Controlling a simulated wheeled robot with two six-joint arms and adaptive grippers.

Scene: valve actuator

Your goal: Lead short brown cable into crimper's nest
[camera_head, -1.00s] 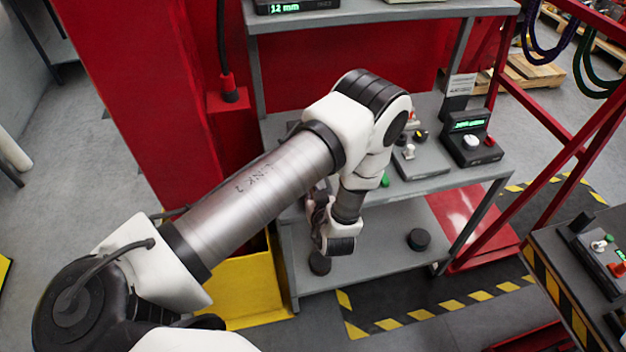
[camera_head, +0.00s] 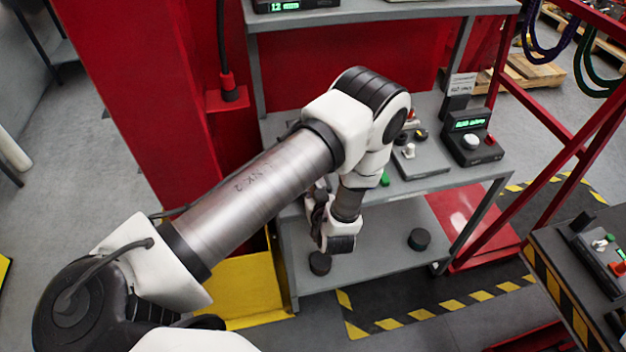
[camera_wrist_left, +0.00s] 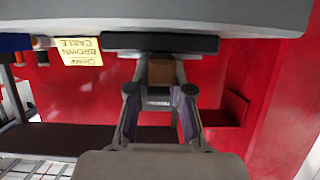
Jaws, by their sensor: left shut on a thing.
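My left gripper (camera_wrist_left: 160,88) is shut on a brown piece (camera_wrist_left: 161,70), which looks like the short brown cable, in the left wrist view. Only a small blocky part of it shows between the fingertips. A dark bar (camera_wrist_left: 115,42) lies right behind the fingertips, under a grey surface; I cannot tell if it is the crimper, and no nest can be made out. A yellow label (camera_wrist_left: 80,52) with upside-down text about crimping brown cable is beside it. In the head view my left gripper (camera_head: 320,212) is mostly hidden by its own wrist, inside the grey rack. My right gripper is not in view.
The grey rack (camera_head: 375,270) has shelves above and below my left wrist. Dark round pieces (camera_head: 419,239) stand on its lower shelf. A control box (camera_head: 470,138) is on the middle shelf. A red column (camera_head: 135,90) stands left, and a yellow bin (camera_head: 243,285) below.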

